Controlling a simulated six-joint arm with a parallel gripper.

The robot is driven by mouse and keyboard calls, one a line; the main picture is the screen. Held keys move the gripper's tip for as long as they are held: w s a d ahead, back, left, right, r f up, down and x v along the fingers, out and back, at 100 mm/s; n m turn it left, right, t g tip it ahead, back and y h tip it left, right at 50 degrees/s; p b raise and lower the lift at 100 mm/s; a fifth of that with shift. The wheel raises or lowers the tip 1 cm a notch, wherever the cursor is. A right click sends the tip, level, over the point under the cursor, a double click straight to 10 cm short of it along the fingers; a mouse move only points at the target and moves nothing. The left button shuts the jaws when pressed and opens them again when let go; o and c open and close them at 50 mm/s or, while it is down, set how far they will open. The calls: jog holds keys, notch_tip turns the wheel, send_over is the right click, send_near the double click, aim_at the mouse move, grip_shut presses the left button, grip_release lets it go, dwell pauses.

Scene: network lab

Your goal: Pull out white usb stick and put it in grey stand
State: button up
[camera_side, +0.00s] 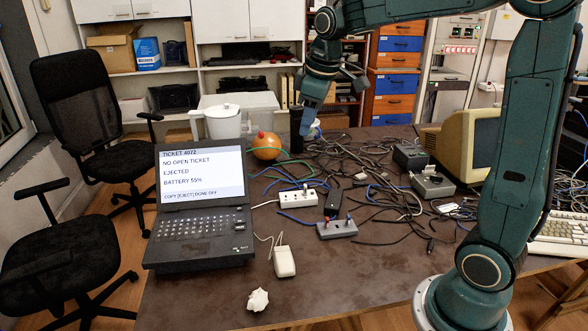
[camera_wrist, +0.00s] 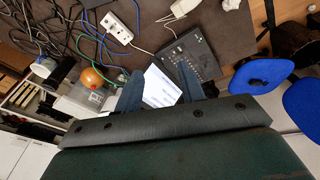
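A small white box with sockets (camera_side: 297,198) lies on the table right of the laptop (camera_side: 200,205); the box also shows in the wrist view (camera_wrist: 117,28). Something small stands up from its far side, too small to tell whether it is the white usb stick. A low grey block with small upright parts (camera_side: 337,229) lies nearer the front and looks like the grey stand. The laptop screen reads "NO OPEN TICKET", "EJECTED" and "BATTERY 55%". My gripper (camera_side: 306,130) hangs high above the table's far side, behind the box. In the wrist view its fingers (camera_wrist: 160,92) are wide apart and empty.
Tangled cables (camera_side: 385,175) cover the middle and right. An orange ball (camera_side: 267,146) and a white jug (camera_side: 222,121) stand at the back. A white mouse (camera_side: 284,261) and crumpled paper (camera_side: 258,299) lie in front. A grey box (camera_side: 433,185) lies right. The front table is mostly clear.

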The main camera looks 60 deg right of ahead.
jog(key=w+d+f+n+g, duration=0.2)
jog(key=w+d+f, duration=0.7)
jog(key=w+d, duration=0.1)
jog(key=n+g, duration=0.1)
jog(key=n, duration=0.2)
send_over(305, 185)
jog(key=shift+y, duration=0.4)
notch_tip(305, 185, down, 16)
jog(key=shift+w+a+r, duration=0.1)
jog(key=shift+r, duration=0.05)
jog(key=shift+d+f, duration=0.3)
jog(key=shift+f, duration=0.25)
jog(key=shift+f, duration=0.15)
jog(key=shift+f, duration=4.3)
jog(key=shift+c, duration=0.5)
